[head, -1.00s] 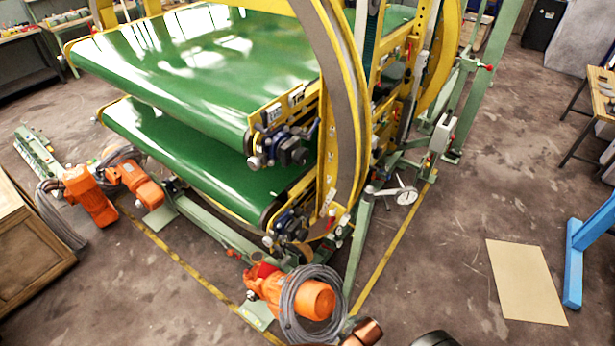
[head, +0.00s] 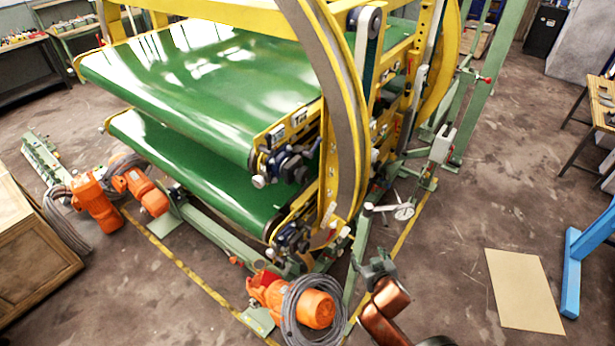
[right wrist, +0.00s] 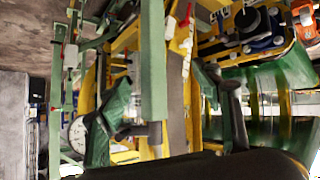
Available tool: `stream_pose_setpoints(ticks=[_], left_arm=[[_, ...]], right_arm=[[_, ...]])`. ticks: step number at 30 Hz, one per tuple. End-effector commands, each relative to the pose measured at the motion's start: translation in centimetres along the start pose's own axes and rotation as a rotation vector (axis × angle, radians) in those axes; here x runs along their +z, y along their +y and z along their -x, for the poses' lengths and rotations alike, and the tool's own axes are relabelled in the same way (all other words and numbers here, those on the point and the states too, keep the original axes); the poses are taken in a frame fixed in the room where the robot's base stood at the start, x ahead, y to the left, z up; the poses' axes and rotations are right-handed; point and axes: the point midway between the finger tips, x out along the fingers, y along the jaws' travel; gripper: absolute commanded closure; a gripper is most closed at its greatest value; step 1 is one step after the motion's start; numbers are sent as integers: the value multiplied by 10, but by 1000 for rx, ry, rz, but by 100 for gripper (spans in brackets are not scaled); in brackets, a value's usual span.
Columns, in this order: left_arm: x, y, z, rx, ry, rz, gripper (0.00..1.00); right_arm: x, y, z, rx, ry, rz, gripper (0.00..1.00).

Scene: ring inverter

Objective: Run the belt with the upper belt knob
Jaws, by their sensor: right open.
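The ring inverter has an upper green belt (head: 205,75) above a lower green belt (head: 190,170). At the near right end of the upper belt is a dark blue bearing block (head: 288,163), with a small pale knob (head: 260,181) at its lower left. A similar block (head: 292,236) is at the lower belt's end. My right gripper (head: 378,266) is below and right of these blocks, apart from them. In the right wrist view its fingers (right wrist: 170,105) are spread and empty. A blue block (right wrist: 262,38) shows there at upper right; I cannot tell which belt's. My left gripper is out of view.
The yellow ring (head: 345,110) stands right of the belt ends. An orange motor (head: 305,306) with a coiled grey cable lies on the floor left of my right arm. A green post and handwheel (head: 404,212) stand behind my gripper.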

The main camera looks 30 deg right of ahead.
Motion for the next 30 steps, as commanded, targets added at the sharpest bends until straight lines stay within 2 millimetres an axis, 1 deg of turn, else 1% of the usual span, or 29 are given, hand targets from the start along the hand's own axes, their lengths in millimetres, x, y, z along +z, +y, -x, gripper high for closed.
stream_pose_setpoints(ticks=[1, 5, 8, 9, 10, 11, 12, 13, 15, 16, 18, 21, 25, 30], left_arm=[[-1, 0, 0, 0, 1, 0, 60], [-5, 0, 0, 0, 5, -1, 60], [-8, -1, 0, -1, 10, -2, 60], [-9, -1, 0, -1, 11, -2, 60], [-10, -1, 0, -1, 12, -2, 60], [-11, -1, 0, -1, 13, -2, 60], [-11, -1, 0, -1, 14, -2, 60], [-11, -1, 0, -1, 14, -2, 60], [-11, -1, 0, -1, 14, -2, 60], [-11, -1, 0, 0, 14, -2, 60], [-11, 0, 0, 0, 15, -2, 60], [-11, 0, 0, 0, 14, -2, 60], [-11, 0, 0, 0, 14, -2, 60], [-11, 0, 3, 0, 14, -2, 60]], right_arm=[[-17, 5, -4, 7, 52, -7, 41], [-65, 15, -9, 2, 203, -34, 41], [-109, 18, -9, -26, 340, -46, 41], [-130, 18, -7, -48, 404, -48, 41], [-146, 17, -5, -69, 452, -48, 41], [-164, 15, -2, -98, 505, -45, 41], [-188, 10, 4, -148, 577, -37, 41], [-205, 5, 8, -191, 626, -27, 41], [-238, -12, 21, -310, 715, 6, 41], [-248, -19, 26, -363, 740, 23, 41], [-264, -37, 36, -479, 770, 65, 41], [-272, -56, 45, -612, 764, 120, 41], [-272, -69, 50, -711, 729, 165, 41], [-276, -80, 48, -748, 710, 179, 41]])
